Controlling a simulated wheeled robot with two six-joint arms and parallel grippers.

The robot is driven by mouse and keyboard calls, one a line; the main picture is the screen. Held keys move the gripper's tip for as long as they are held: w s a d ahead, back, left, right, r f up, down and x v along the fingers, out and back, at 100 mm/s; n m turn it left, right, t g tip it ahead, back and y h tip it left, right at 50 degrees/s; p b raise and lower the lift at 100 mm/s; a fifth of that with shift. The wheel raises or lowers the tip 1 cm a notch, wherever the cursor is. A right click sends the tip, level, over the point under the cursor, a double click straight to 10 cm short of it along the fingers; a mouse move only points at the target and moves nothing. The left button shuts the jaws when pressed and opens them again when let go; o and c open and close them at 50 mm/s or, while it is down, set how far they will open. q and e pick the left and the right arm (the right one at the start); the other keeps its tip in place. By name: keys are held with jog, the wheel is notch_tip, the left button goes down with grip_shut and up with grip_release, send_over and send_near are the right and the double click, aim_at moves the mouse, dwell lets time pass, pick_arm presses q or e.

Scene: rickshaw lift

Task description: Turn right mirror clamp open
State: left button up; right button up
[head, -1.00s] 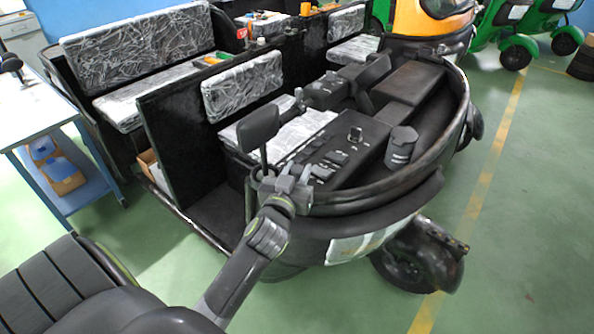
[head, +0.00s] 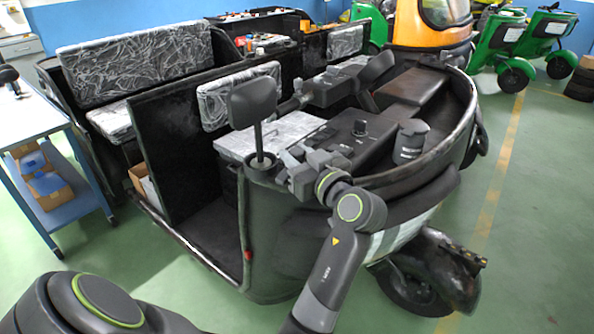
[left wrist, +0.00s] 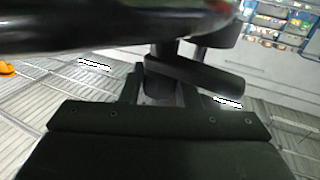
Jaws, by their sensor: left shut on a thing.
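The mirror (head: 253,102), a dark rounded plate on a thin upright stem, stands at the near corner of the black rickshaw cab (head: 285,230). My left gripper (head: 292,160) is at the cab rim just right of the stem's foot. It is shut on a small dark part there, which I take to be the right mirror clamp; the fingers mostly hide it in the head view. In the left wrist view a dark slanted bar, likely the clamp (left wrist: 195,76), sits at the fingers in front of the gripper body. My right gripper is not in view.
A blue table (head: 50,130) with boxes on its lower shelf stands at the left. Wrapped seats (head: 140,60) and a black partition (head: 175,130) fill the cab's left side. A wheel (head: 415,290) sits below the front. Green floor is open at the right.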

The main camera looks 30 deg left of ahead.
pick_arm(q)
jog(key=shift+n+g+y+b, duration=0.6)
jog(key=shift+n+g+b, duration=0.4)
jog(key=shift+g, duration=0.7)
jog(key=o, duration=0.9)
jog(key=shift+o, duration=0.2)
jog(key=shift+f, duration=0.1)
